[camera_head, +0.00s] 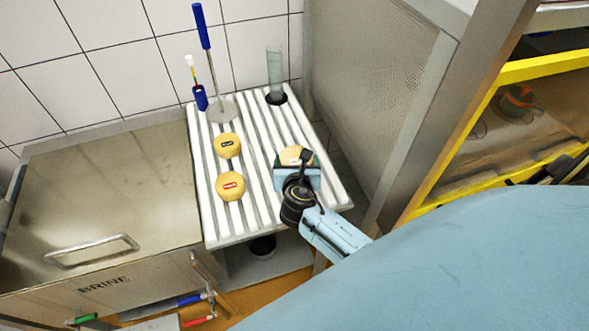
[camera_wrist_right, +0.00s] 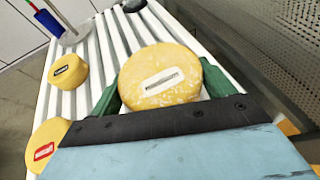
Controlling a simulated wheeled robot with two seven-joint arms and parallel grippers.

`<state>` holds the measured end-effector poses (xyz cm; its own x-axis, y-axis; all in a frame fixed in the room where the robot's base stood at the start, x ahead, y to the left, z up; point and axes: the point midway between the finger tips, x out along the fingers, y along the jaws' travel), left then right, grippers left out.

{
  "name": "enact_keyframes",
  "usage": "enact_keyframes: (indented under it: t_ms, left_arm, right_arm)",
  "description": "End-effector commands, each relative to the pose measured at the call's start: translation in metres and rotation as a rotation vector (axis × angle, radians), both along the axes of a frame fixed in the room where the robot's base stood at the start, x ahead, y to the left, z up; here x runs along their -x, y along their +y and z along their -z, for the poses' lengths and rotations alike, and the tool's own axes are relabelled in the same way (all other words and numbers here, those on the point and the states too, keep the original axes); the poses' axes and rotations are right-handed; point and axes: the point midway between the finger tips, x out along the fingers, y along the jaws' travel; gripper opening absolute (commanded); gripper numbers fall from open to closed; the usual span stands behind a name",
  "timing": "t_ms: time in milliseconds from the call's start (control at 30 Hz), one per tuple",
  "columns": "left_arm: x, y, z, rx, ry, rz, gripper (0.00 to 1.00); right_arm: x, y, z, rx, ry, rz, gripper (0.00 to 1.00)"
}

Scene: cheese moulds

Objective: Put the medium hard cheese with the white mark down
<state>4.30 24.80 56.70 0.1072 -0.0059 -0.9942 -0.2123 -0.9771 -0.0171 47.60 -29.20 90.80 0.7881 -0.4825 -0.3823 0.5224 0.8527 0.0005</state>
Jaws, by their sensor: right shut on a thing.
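The medium hard cheese with the white mark (camera_wrist_right: 160,78) is a pale yellow round with a white rectangular label on top. My right gripper (camera_wrist_right: 155,92) is shut on it, with green fingers on its left and right sides. In the head view the cheese (camera_head: 292,155) shows just beyond my right gripper (camera_head: 297,163), over the right part of the white slatted rack (camera_head: 250,225). I cannot tell whether the cheese touches the slats. My left gripper is not in view.
A cheese with a black mark (camera_head: 227,145) and one with a red mark (camera_head: 230,186) sit on the slats to the left. A blue-handled tool (camera_head: 207,60), a small brush (camera_head: 193,80) and a clear cylinder (camera_head: 274,70) stand at the back. A brine tank (camera_head: 110,190) stands left, a mesh panel (camera_head: 365,70) right.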

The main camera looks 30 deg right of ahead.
Motion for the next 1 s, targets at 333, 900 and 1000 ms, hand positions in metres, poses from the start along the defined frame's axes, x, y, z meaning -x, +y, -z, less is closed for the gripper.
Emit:
enact_keyframes:
  t_ms: [333, 900, 1000]
  left_arm:
    - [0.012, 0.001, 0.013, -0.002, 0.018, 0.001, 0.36]
    - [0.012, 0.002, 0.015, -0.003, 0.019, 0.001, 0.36]
    - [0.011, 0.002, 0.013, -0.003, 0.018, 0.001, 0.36]
  right_arm:
    - [0.000, 0.000, 0.031, -0.001, -0.002, -0.001, 0.59]
    - [0.001, 0.000, 0.035, -0.001, 0.002, 0.000, 1.00]
    - [0.001, 0.000, 0.032, -0.001, 0.001, 0.000, 1.00]
